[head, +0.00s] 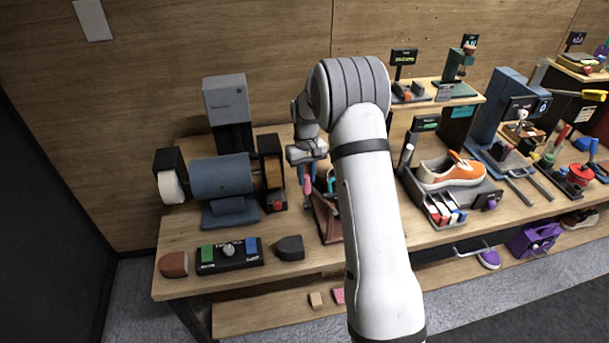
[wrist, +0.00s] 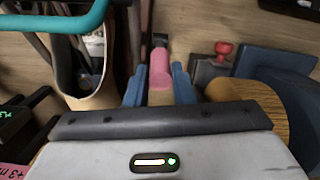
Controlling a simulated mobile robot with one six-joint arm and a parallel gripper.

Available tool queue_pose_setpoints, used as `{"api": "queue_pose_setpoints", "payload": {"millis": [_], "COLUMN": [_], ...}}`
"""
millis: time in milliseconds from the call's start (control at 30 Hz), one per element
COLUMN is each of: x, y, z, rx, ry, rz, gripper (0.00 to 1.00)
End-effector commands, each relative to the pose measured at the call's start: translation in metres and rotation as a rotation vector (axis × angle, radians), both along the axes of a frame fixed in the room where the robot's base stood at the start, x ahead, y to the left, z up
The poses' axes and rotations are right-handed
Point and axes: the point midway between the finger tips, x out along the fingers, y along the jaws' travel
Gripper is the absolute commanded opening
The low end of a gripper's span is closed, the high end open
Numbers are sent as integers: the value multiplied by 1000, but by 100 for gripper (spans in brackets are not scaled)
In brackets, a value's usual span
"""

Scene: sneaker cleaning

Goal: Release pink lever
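The pink lever (head: 307,191) stands upright beside the bench grinder in the head view. In the wrist view the pink lever (wrist: 160,72) lies between the two blue fingers of my gripper (wrist: 160,90). The fingers sit close against both its sides, with no clear gap, so my gripper looks shut on it. In the head view my gripper (head: 307,172) points down over the lever, and its fingertips are partly hidden. The lever's base is hidden.
A blue bench grinder (head: 222,176) stands left of my gripper. A brown bin (head: 328,222) is close on the right, partly behind my arm. A button panel (head: 230,255) lies at the front. An orange shoe (head: 450,172) sits on a tray farther right.

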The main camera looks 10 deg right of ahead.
Motion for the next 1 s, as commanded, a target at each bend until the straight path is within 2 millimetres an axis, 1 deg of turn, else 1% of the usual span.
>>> {"api": "queue_pose_setpoints", "payload": {"millis": [33,200,267,467,567,667,900,1000], "x": [1,1,1,0,1,4,8,10], "y": [0,0,0,1,0,0,0,0], "z": [1,0,0,1,5,17,58,70], "rx": [-1,-1,-1,-1,-1,-2,-2,-2], "ry": [-4,-2,-2,-1,-2,-6,-6,-6], "rz": [2,3,3,3,3,3,3,3], "gripper": [26,40,44,44,44,44,44,44]}}
